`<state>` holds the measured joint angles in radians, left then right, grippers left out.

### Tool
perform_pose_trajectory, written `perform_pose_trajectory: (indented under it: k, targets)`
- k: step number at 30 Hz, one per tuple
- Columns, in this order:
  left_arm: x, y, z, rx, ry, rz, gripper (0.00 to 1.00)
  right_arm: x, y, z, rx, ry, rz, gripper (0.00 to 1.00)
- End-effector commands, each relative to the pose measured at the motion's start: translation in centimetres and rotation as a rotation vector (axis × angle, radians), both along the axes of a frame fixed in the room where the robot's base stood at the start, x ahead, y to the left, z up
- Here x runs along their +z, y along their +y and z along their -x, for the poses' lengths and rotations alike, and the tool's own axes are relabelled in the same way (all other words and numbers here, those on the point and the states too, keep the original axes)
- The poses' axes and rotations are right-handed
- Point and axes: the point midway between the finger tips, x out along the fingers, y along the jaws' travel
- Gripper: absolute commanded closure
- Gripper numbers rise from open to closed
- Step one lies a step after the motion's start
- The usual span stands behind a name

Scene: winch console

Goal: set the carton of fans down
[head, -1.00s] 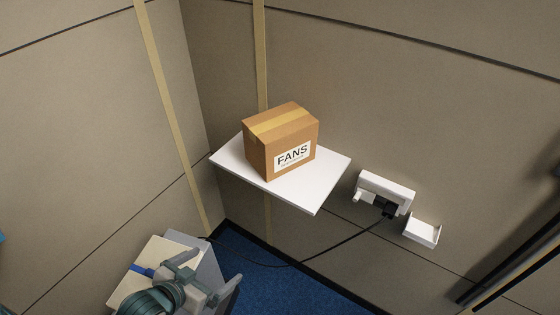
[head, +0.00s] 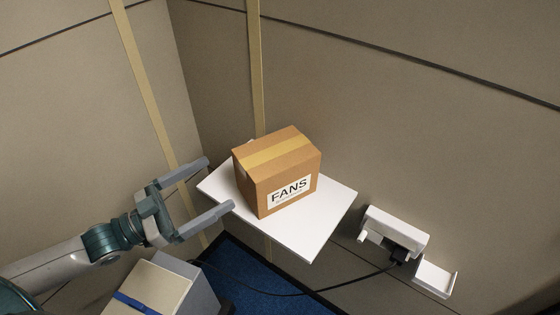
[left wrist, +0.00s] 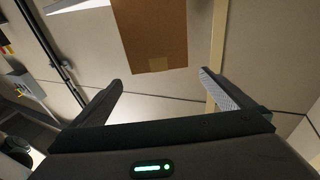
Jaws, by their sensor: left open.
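The carton of fans (head: 277,172) is a brown box with tan tape and a white FANS label. It sits upright on a white wall shelf (head: 312,232) in the corner. My left gripper (head: 221,184) is open and empty at the left of the carton, its fingers pointing towards it, with a gap between. In the left wrist view, the carton (left wrist: 150,35) shows ahead, beyond the open fingertips of the gripper (left wrist: 160,85). My right gripper is not in view.
A white wall outlet box (head: 396,229) with a black plug and cable is right of the shelf, beside a small white holder (head: 436,277). A pale box with a blue strap (head: 150,287) stands below my left arm. Blue floor (head: 250,275) shows beneath the shelf.

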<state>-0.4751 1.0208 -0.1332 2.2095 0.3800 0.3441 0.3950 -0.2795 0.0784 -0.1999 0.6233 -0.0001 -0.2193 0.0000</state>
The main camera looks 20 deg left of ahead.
Motion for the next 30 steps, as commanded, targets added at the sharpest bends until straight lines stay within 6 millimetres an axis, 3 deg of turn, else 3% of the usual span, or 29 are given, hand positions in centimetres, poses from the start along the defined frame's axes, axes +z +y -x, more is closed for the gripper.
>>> perform_pose_trajectory:
  k: [6,10,21,30]
  targets:
    - [0.0,0.0,0.0,-0.001,-0.001,0.001,0.0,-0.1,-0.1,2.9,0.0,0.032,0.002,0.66]
    - [0.0,0.0,0.0,0.0,-0.001,0.001,0.0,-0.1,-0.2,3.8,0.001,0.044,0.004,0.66]
    - [0.2,-1.6,-1.8,-0.001,-0.005,0.002,0.0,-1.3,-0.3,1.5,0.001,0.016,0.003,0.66]
    - [0.8,-3.7,-4.0,-0.001,-0.004,0.003,0.0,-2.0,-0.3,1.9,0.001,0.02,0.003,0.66]
